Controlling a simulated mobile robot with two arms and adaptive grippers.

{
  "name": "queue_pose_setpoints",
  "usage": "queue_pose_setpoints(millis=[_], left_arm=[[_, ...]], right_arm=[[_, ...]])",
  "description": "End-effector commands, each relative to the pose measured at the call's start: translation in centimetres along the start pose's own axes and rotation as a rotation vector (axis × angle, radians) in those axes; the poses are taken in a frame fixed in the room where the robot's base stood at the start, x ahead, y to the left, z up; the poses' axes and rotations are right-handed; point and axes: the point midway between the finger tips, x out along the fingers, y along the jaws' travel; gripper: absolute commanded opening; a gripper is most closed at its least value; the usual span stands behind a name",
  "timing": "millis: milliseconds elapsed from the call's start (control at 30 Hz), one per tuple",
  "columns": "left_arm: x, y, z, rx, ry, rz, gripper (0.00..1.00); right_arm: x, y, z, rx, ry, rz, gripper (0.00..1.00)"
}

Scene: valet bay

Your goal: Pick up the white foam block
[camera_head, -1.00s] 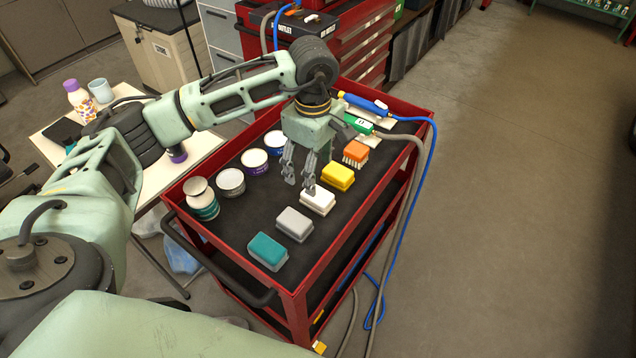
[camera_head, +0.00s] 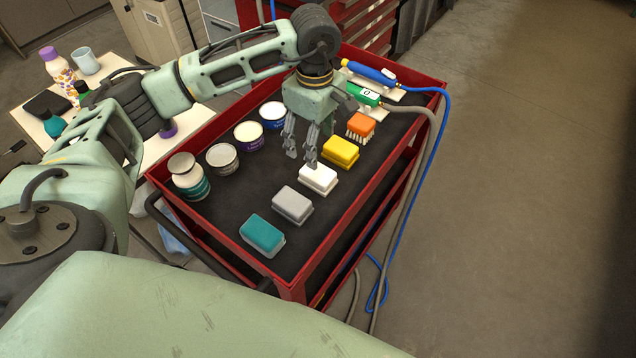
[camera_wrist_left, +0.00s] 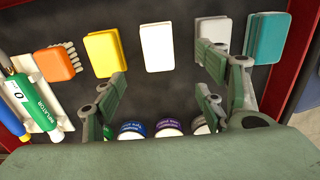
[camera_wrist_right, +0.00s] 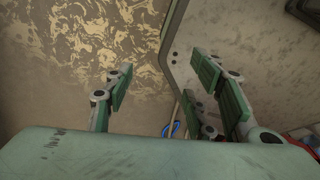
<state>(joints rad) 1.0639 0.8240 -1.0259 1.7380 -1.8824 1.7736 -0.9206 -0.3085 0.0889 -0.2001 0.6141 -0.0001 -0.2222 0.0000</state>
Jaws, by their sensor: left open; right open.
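The white foam block (camera_head: 318,180) lies on the dark top of the red cart, between the yellow block and the grey block. It also shows in the left wrist view (camera_wrist_left: 157,47), upper middle, lying between the lines of the spread fingers and beyond their tips. My left gripper (camera_head: 301,158) is open and empty, above the cart top just behind and left of the white block. Its fingers also show in the left wrist view (camera_wrist_left: 165,85). My right gripper (camera_wrist_right: 165,85) is open and empty in the right wrist view, over the floor. It is not in the head view.
A yellow block (camera_head: 341,152), an orange brush (camera_head: 361,125), a grey block (camera_head: 292,204) and a teal block (camera_head: 263,235) share the row. Several cans, one a purple-labelled can (camera_head: 249,137), stand left. A blue-handled tool (camera_head: 369,72) with hoses lies at the far end.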

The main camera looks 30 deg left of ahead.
Motion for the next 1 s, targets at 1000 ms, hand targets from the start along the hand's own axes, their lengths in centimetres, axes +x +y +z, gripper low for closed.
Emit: queue_pose_setpoints(millis=[1000], left_arm=[[11.8, 0.5, 0.5, 0.001, -0.001, 0.0, 0.66]], right_arm=[[2.0, -0.6, -1.1, 0.003, 0.018, -0.006, 0.51]])
